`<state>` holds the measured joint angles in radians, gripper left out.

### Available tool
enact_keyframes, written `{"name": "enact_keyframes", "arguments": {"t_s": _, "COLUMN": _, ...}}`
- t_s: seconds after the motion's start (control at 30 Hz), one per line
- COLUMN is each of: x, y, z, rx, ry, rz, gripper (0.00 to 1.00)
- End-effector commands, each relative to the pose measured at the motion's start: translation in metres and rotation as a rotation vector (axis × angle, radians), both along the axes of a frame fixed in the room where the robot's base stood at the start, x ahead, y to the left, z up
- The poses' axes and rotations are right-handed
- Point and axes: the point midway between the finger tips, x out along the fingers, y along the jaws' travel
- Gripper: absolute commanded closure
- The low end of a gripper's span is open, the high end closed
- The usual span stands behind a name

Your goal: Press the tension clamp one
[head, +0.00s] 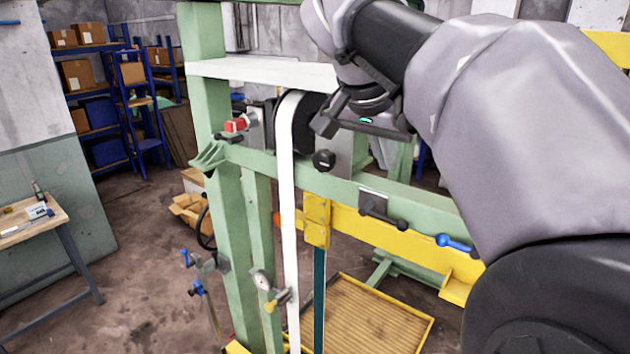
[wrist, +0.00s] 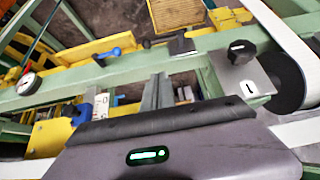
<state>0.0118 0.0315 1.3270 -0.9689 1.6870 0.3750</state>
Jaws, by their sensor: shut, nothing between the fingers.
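My gripper (head: 362,124) hangs at the upper middle of the head view, in front of the green frame. It is shut with nothing in it; its dark front edge and grey body fill the bottom of the wrist view. A black knob (head: 324,160) on a grey metal plate sits just below and left of my gripper. In the wrist view the knob (wrist: 241,51) stands at the upper right, apart from my gripper, above a white label with a single stroke like a 1 (wrist: 249,87). I cannot tell for certain that this is tension clamp one.
A white belt (head: 288,215) runs down left of the knob. A red-handled part (head: 237,124), a black-handled lever (head: 384,213) and a blue-handled lever (head: 455,242) sit on the green frame. A yellow beam (head: 365,232) crosses below. A workbench (head: 45,225) stands far left.

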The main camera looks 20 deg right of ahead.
Motion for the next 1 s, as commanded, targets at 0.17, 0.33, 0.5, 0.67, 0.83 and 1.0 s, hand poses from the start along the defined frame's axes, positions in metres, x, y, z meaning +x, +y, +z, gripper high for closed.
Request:
{"name": "enact_keyframes", "arguments": {"t_s": 0.17, "x": 0.003, "y": -0.004, "z": -0.009, "rx": 0.001, "ry": 0.002, "rz": 0.000, "gripper": 1.00}}
{"name": "enact_keyframes", "arguments": {"t_s": 0.33, "x": 0.014, "y": -0.019, "z": -0.037, "rx": 0.000, "ry": 0.005, "rz": 0.000, "gripper": 1.00}}
{"name": "enact_keyframes", "arguments": {"t_s": 0.5, "x": 0.026, "y": -0.036, "z": -0.068, "rx": 0.001, "ry": 0.004, "rz": 0.000, "gripper": 1.00}}
{"name": "enact_keyframes", "arguments": {"t_s": 0.67, "x": 0.032, "y": -0.042, "z": -0.096, "rx": 0.001, "ry": 0.003, "rz": 0.002, "gripper": 1.00}}
{"name": "enact_keyframes", "arguments": {"t_s": 0.83, "x": 0.030, "y": -0.039, "z": -0.116, "rx": 0.001, "ry": 0.001, "rz": 0.002, "gripper": 1.00}}
{"name": "enact_keyframes", "arguments": {"t_s": 1.0, "x": 0.029, "y": -0.038, "z": -0.122, "rx": 0.001, "ry": -0.001, "rz": 0.002, "gripper": 1.00}}
